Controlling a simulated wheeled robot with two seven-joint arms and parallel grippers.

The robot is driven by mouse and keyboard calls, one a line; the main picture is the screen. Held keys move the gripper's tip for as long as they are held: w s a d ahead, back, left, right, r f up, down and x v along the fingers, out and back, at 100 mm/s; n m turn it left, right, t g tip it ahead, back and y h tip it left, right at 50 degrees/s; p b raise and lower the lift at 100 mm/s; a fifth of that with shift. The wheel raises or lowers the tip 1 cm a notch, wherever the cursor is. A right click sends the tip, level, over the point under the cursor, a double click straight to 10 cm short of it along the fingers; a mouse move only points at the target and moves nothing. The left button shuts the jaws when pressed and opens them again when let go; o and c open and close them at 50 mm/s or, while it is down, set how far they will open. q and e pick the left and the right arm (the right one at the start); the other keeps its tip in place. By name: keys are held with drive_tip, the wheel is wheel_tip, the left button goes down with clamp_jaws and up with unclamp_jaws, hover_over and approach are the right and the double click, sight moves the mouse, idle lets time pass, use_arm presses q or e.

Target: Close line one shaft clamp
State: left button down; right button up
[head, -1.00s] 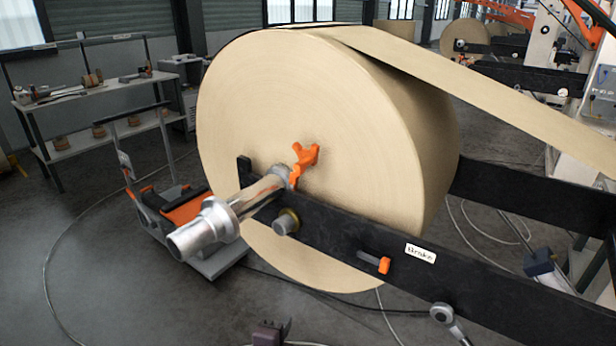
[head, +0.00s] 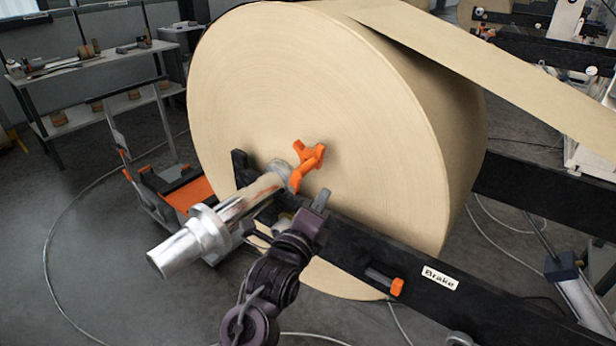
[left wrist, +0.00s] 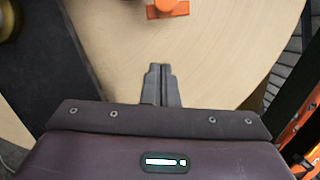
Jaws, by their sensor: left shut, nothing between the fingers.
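An orange shaft clamp (head: 308,163) with a star-like handle sits around the silver shaft (head: 236,209) against the face of the kraft roll (head: 310,110). I cannot tell whether the clamp is open or closed. My left gripper (head: 322,199) is at the black arm of the stand, just below and right of the clamp, apart from it. In the left wrist view the left gripper (left wrist: 160,68) has its fingers together with nothing between them. The orange clamp part (left wrist: 167,9) shows beyond the fingertips at the top edge. My right gripper is not in view.
The black stand arm (head: 400,262) carries a "Brake" label (head: 440,278) and an orange-tipped lever (head: 395,287). An orange and grey cart (head: 185,193) stands behind the shaft end. A workbench (head: 90,62) is at the back left. Open floor lies at lower left.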

sight(297, 173)
use_arm(q)
drive_tip(key=shift+w+a+r+p, duration=0.4)
drive_tip(key=shift+w+a+p, duration=0.15)
drive_tip(key=shift+w, duration=0.3)
drive_tip(key=shift+w+a+r+p, duration=0.45)
drive_tip(key=shift+w+a, duration=0.2)
drive_tip(key=shift+w, duration=0.15)
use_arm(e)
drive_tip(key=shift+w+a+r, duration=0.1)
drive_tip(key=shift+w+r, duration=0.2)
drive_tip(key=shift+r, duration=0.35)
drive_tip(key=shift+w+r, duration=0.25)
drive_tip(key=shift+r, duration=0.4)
use_arm(q)
drive_tip(key=shift+a, duration=0.15)
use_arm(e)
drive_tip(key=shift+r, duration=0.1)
